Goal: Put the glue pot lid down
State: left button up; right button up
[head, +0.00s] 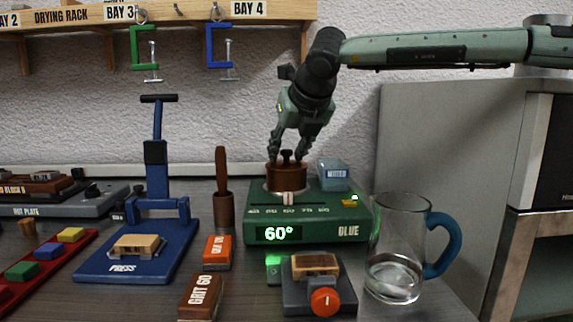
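The glue pot (286,178) is a copper-brown round pot set in the top of a green heater box (308,222) marked GLUE, whose display reads 60°. The glue pot lid shows as a dark knob (287,156) at the top of the pot; its rim is hard to make out. My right gripper (287,159) points down over the pot, with its two fingers apart on either side of the knob. I see no clear contact between the fingers and the knob. My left gripper is not in view.
A glass mug (396,252) with a blue handle stands right of the heater.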

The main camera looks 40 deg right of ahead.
grip_shut()
